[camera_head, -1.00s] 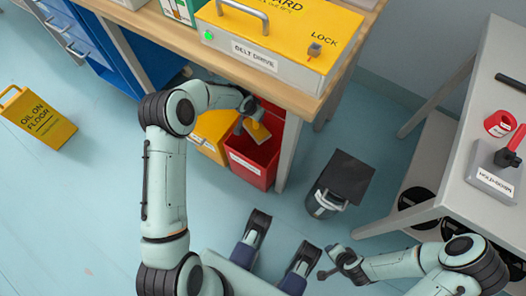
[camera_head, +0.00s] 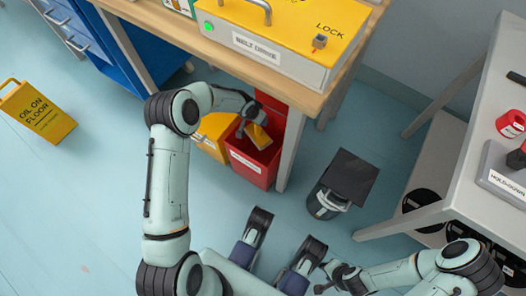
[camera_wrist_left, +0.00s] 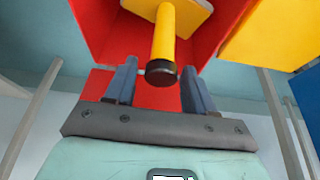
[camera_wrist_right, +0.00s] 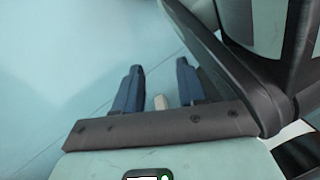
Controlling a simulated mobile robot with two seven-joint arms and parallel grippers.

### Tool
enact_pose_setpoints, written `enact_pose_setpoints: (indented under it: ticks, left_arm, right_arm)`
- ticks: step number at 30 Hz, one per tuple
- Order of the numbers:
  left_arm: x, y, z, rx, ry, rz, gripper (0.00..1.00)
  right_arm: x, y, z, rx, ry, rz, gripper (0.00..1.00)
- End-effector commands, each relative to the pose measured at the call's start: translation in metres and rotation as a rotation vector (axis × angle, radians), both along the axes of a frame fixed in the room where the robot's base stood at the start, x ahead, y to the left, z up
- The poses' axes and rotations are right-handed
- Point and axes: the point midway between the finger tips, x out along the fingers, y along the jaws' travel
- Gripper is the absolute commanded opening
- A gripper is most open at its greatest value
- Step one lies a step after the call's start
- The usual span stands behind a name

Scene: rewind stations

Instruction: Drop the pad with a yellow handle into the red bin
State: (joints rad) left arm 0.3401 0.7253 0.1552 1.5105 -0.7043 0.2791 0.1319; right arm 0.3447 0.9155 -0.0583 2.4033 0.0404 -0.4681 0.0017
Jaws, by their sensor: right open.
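The red bin (camera_head: 252,172) stands on the floor under the front edge of the wooden bench, with a white label on its front. The pad with a yellow handle (camera_head: 259,138) is at the bin's mouth, tilted. In the left wrist view its yellow handle (camera_wrist_left: 163,38), with a dark end, points toward my left gripper, in front of the red bin walls (camera_wrist_left: 212,28). My left gripper (camera_head: 246,124) is over the bin; its fingers (camera_wrist_left: 160,82) stand apart with a gap beside the handle end. My right gripper (camera_head: 328,278) is open and empty, low over the floor (camera_wrist_right: 155,95).
A yellow bin (camera_head: 214,137) stands left of the red one. A dark-lidded bucket (camera_head: 330,200) is to the right. A belt drive unit (camera_head: 270,50) sits on the bench (camera_head: 290,93). A grey table (camera_head: 470,160) is at right. An oil sign (camera_head: 38,112) stands at left; floor around it is clear.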

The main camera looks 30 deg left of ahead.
Motion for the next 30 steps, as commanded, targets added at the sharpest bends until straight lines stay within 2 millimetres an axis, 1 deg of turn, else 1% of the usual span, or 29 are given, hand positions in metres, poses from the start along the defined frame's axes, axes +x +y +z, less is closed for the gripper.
enact_pose_setpoints:
  ticks: [9,11,13,17,24,27,30]
  left_arm:
    - [0.0,0.0,0.001,0.0,0.001,0.0,0.62]
    - [-0.001,0.0,0.004,0.0,0.0,0.0,0.62]
    - [-0.004,0.001,0.011,0.001,-0.001,-0.001,0.62]
    - [-0.013,0.002,0.034,0.002,-0.002,-0.001,0.62]
    - [-0.033,0.004,0.086,0.002,-0.003,0.001,0.62]
    - [-0.041,0.005,0.102,0.001,-0.002,0.002,0.62]
    - [-0.046,0.005,0.114,0.001,-0.001,0.0,0.62]
  right_arm:
    - [0.001,0.0,0.0,0.0,-0.002,0.001,0.4]
    - [0.002,0.0,0.002,-0.001,-0.008,0.001,0.4]
    - [0.006,0.001,0.005,-0.002,-0.021,0.002,0.4]
    - [0.021,0.003,0.017,-0.003,-0.072,0.007,0.4]
    - [0.056,0.008,0.047,-0.01,-0.189,0.016,0.4]
    - [0.068,0.009,0.057,-0.013,-0.229,0.016,0.4]
    - [0.077,0.011,0.065,-0.013,-0.258,0.019,0.4]
